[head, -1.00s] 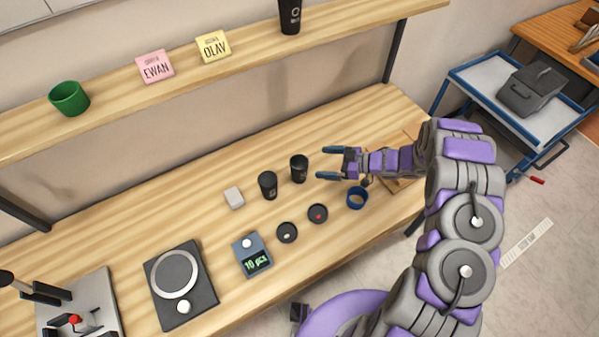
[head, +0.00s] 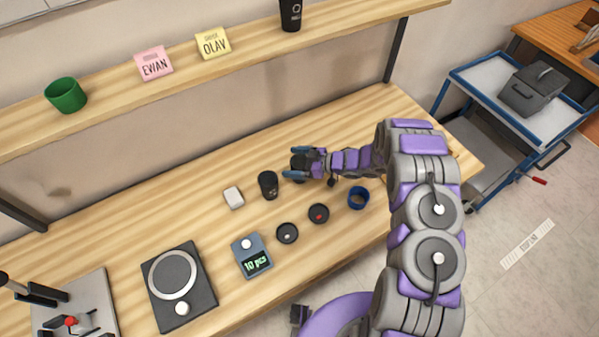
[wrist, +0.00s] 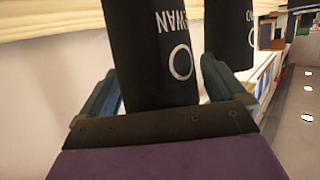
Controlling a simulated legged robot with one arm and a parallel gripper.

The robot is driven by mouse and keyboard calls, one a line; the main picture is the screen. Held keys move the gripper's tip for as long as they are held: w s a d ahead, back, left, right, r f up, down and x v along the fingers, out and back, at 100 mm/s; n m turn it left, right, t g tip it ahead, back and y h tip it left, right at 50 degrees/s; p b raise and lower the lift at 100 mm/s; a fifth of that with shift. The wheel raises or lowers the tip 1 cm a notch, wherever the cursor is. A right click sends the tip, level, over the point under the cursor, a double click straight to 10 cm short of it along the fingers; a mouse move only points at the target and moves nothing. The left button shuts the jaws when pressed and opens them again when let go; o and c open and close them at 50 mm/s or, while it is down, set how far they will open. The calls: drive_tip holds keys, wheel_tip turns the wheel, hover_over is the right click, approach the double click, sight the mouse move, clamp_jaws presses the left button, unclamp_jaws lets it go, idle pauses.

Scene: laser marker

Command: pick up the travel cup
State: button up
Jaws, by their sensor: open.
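Two black travel cups stand on the wooden bench. My gripper (head: 294,162) is open around the right one (head: 298,160), which its fingers and palm partly hide in the head view. In the wrist view this cup (wrist: 155,50) stands between the two blue fingers, with white upside-down letters that seem to end in "WAN" and a ring mark. I cannot tell whether the fingers touch it. The other travel cup (head: 268,185) stands just left of my gripper; a second black cup (wrist: 230,35) shows behind in the wrist view. A further black cup (head: 291,14) is on the shelf.
The shelf (head: 200,85) holds a green cup (head: 66,95), a pink note (head: 153,63) and a yellow note (head: 213,43).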

drive_tip(key=shift+c, duration=0.5)
drive_tip(key=c, duration=0.6)
